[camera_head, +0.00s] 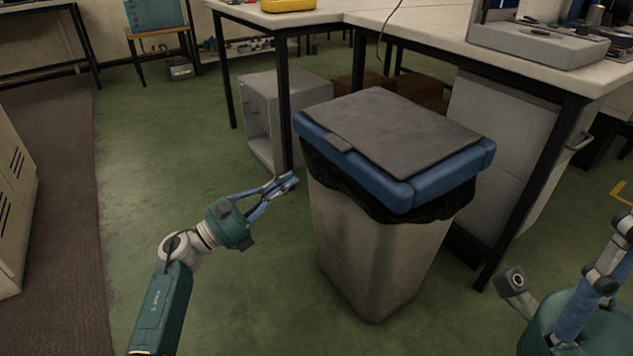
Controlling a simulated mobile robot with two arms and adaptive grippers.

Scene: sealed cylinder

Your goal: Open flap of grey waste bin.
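The waste bin (370,255) stands on the green floor in the middle right, with a light grey body and a black liner showing under its blue rim (440,182). Its dark grey flap (392,128) lies flat and closed on top, with a small tab (339,144) on its left edge. My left gripper (287,183) is just left of the bin, at about the height of the rim in the picture. Its blue fingertips look brought together, with nothing seen between them. It appears apart from the bin. My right gripper is not in view.
A white-topped workbench (425,27) with dark legs stands behind and right of the bin. A grey open cabinet (277,105) and brown boxes (405,92) are under it. Parts of my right arm show at the lower right. The green floor left of the bin is clear.

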